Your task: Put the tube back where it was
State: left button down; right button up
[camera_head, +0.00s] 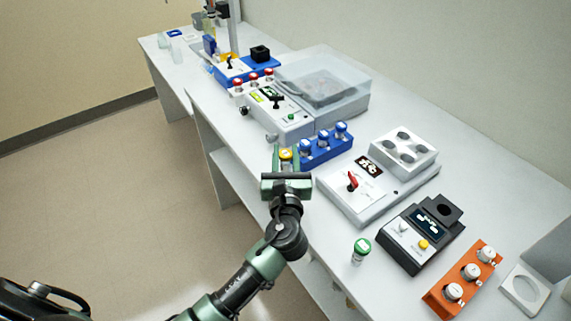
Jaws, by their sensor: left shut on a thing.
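The gripper is at the front edge of the bench, close to the left end of a blue rack (314,161). The gripper hides the tube's lower part, and I cannot tell whether it touches the bench. The blue rack holds three blue-capped tubes (341,128). My right gripper is not in view.
A white device with a red lever (340,198), a green-capped vial (360,251), a black device (402,248) and an orange rack (437,301) stand to the right. A grey device (290,127) and a translucent bin (345,95) stand behind.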

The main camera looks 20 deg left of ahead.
aim_at(285, 167)
pick_arm(q)
notch_tip(285, 167, down, 3)
jog(key=shift+r, duration=0.1)
jog(key=shift+f, duration=0.25)
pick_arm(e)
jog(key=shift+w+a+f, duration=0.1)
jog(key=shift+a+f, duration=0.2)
pick_arm(q)
jog(key=shift+f+b, duration=0.15)
jog(key=shift+b, duration=0.15)
jog(key=c, duration=1.1)
grip_release()
jog(key=shift+o, duration=0.2)
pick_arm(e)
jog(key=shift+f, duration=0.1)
